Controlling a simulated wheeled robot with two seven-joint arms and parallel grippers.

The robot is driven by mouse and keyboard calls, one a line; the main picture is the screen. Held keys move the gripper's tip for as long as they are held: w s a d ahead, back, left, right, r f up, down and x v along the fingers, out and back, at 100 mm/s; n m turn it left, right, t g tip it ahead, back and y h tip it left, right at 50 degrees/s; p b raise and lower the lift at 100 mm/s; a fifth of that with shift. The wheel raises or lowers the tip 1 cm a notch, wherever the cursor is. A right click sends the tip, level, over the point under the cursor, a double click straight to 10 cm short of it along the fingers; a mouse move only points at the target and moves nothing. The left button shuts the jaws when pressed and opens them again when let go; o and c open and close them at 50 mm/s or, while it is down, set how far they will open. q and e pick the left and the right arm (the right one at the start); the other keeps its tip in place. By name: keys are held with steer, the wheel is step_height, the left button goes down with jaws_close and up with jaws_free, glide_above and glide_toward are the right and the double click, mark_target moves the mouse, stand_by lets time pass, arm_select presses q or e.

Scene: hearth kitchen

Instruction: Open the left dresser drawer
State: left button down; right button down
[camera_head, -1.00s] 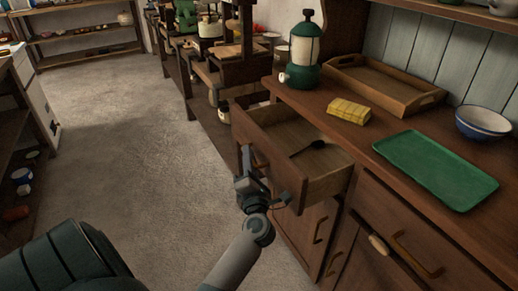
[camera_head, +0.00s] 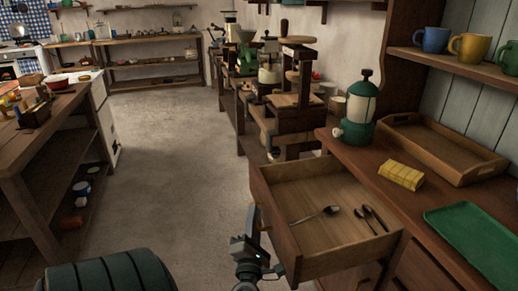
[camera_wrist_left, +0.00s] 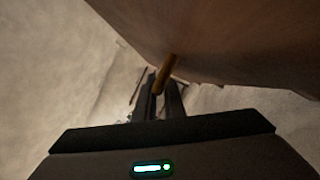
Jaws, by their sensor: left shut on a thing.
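The left dresser drawer (camera_head: 345,261) is a wooden drawer standing well out from the dresser, with its inside showing. My left gripper (camera_head: 252,222) is at the outer face of the drawer front, low in the head view. In the left wrist view my gripper (camera_wrist_left: 166,98) is shut on the drawer's brass-coloured handle (camera_wrist_left: 168,68), beneath the brown drawer front (camera_wrist_left: 220,45). My right gripper is out of view.
On the dresser top stand a green lantern-like dispenser (camera_head: 357,112), a yellow packet (camera_head: 400,175), a wooden tray (camera_head: 440,148) and a green tray (camera_head: 478,240). A workbench (camera_head: 40,150) is at left. Open floor (camera_head: 165,170) lies between.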

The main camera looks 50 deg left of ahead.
arm_select(q)
steer(key=shift+f, duration=0.15)
steer(key=c, duration=2.1)
jaws_free()
